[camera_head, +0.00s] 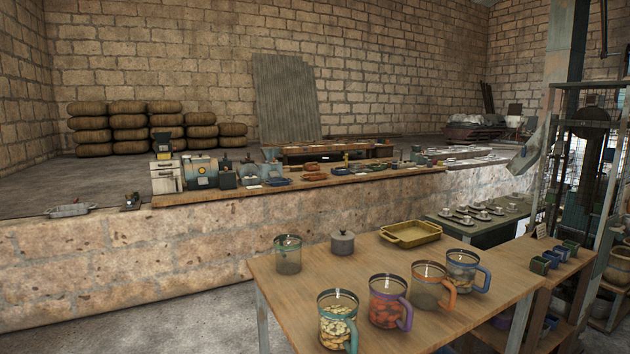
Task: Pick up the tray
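A yellow-olive rectangular tray (411,234) with a raised rim and end handles lies flat on the wooden table (330,268) in the head view. It sits near the table's back edge, right of the middle of the picture. It looks empty, and nothing stands in front of it. My gripper is not in view.
Several glass mugs with coloured handles, such as one with a purple handle (388,300), stand along the table's front. A glass jar (288,254) and a grey lidded pot (342,242) stand left of the tray. A metal rack (600,150) rises at the right.

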